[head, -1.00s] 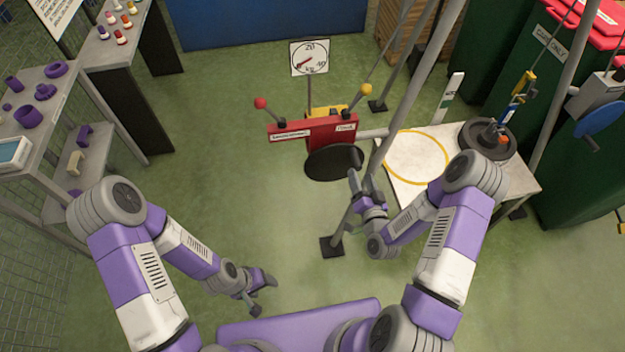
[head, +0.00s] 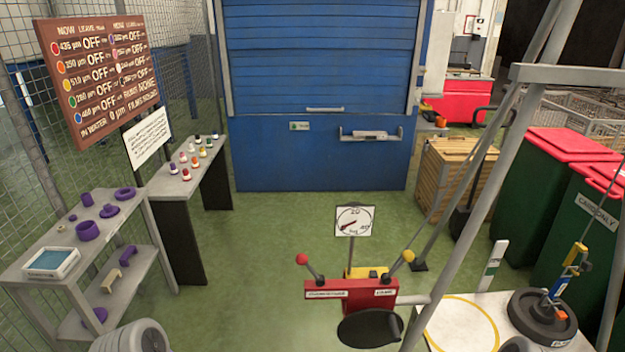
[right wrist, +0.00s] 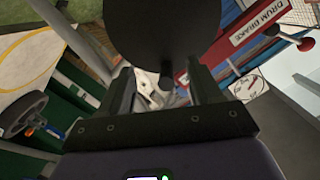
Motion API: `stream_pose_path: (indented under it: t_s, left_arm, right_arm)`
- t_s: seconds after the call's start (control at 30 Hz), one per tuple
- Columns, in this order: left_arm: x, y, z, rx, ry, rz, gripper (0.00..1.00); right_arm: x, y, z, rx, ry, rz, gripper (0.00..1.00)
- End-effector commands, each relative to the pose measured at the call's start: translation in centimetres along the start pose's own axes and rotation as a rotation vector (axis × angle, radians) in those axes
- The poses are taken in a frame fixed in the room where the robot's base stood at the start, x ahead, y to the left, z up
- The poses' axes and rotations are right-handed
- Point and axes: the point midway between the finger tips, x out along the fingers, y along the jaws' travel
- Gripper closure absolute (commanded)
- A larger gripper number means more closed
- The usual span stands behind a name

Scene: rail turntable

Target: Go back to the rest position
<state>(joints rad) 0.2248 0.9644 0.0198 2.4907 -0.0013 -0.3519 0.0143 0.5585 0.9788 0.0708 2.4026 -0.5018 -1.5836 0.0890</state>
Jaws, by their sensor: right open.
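In the head view the red lever box (head: 350,298) stands at lower centre, with a red-knobbed lever (head: 303,260) on the left, a yellow-knobbed lever (head: 408,256) on the right and the black disc (head: 370,328) below. Only a grey joint of my left arm shows at the bottom edge; my left gripper is out of view.
A white table with a yellow ring (head: 462,300) and a black weight (head: 543,318) stands at lower right. Grey poles (head: 500,170) rise beside it. Shelves (head: 60,262) with purple parts stand left. Green bins (head: 540,190) stand right. Green floor (head: 270,240) is clear ahead.

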Motion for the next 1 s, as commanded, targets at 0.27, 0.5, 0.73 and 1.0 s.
stream_pose_path:
  t_s: [0.27,0.5,0.73,1.0]
  left_arm:
    - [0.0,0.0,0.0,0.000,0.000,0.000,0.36]
    - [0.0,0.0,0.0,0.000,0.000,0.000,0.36]
    - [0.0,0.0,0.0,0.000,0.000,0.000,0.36]
    - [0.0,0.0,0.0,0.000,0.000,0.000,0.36]
  right_arm:
    - [-3.7,-0.5,12.2,-0.044,-0.610,0.144,0.36]
    - [-11.6,-1.3,18.8,-0.039,-1.092,0.264,0.36]
    - [-16.0,-2.1,20.5,-0.020,-1.307,0.318,0.36]
    - [-16.4,-2.1,20.6,-0.017,-1.326,0.323,0.36]
